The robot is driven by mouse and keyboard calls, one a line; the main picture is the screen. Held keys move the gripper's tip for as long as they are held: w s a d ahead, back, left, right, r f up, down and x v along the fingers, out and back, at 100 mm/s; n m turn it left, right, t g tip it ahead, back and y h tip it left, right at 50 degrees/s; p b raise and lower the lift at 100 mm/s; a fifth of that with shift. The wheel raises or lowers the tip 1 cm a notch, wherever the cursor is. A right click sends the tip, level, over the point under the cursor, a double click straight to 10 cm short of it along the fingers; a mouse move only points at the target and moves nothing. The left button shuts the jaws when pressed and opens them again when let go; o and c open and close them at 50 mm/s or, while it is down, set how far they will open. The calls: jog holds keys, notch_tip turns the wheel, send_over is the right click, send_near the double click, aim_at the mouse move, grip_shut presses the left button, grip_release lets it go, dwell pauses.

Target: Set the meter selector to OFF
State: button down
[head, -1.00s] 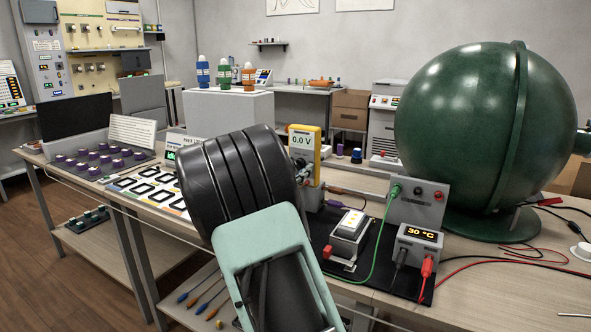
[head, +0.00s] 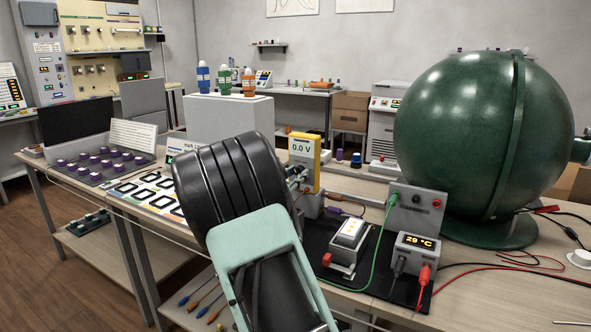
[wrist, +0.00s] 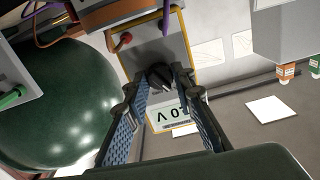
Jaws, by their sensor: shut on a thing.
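The yellow-framed meter (head: 305,150) stands upright on the bench in the head view, its display reading 0.0 V. In the wrist view the meter (wrist: 153,35) appears upside down, with its display (wrist: 168,115) partly covered by my fingers. Its dark round selector knob (wrist: 159,78) sits between my fingertips. My gripper (wrist: 164,72) is shut on the selector knob. In the head view my arm hides most of the gripper and the knob. The selector's pointer and printed labels are too small to read.
A large green sphere (head: 480,135) stands to the right. A temperature box (head: 415,255) showing 29 °C, a small lit device (head: 348,245) and a green cable lie near the meter. Purple and orange leads run beside it. White panels (head: 150,195) lie left.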

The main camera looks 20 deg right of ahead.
jog(key=n+p, duration=0.1)
jog(key=p, duration=0.1)
jog(key=n+p, duration=0.1)
jog(key=p, duration=0.1)
jog(key=shift+r, duration=0.35)
jog(key=n+p, duration=0.2)
jog(key=p, duration=0.2)
jog(key=shift+f+n, duration=0.1)
jog(key=shift+n, duration=0.3)
jog(key=n+p, duration=0.4)
jog(key=p, duration=0.1)
jog(key=shift+f, duration=0.3)
jog(key=shift+s+f, duration=0.1)
jog(key=c, duration=1.6)
grip_release()
jog(key=v, duration=1.2)
